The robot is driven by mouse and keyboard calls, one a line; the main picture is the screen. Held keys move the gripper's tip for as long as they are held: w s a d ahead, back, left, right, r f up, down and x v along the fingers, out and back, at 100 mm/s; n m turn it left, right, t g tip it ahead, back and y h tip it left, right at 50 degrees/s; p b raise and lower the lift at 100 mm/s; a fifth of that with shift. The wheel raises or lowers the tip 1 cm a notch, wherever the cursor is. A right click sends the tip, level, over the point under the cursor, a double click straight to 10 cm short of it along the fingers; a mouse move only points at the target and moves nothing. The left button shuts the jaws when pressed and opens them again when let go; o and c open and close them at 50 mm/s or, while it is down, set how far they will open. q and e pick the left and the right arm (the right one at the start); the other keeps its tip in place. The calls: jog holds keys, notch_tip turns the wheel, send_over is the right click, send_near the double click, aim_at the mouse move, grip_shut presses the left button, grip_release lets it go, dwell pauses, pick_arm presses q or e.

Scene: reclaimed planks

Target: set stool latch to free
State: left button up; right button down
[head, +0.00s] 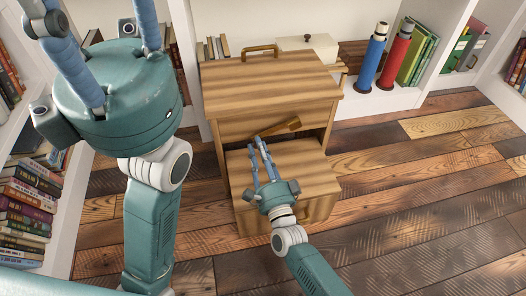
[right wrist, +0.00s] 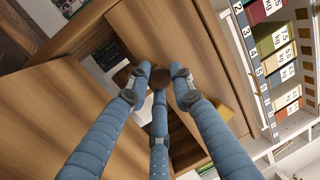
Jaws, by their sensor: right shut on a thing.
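The wooden stool (head: 268,85) stands in the head view with a lower step (head: 310,180) in front. My right gripper (head: 259,147) is at the lever's left end. In the right wrist view its fingers (right wrist: 158,82) close around a small dark brown knob (right wrist: 160,77), partly hidden by the fingertips. Whether knob and lever are one piece is unclear. My left gripper (head: 98,30) is raised close to the camera, fingers spread and empty, tips cut off.
A brass handle (head: 260,49) is on the stool's top. Behind it stand a cream box (head: 308,45), blue (head: 369,62) and red (head: 396,60) cylinders and books (head: 418,56). Bookshelves line the left and right. The plank floor (head: 430,180) at right is clear.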

jog(key=r+m, duration=0.1)
jog(key=m, duration=0.2)
jog(key=shift+s+a+r+m, duration=0.15)
jog(key=shift+a+r+m, duration=0.15)
jog(key=shift+a+r, duration=0.05)
jog(key=shift+r+m+t+h, duration=0.3)
jog(key=shift+r+m+h, duration=0.25)
jog(key=shift+m, duration=0.25)
jog(key=c, duration=1.5)
grip_release()
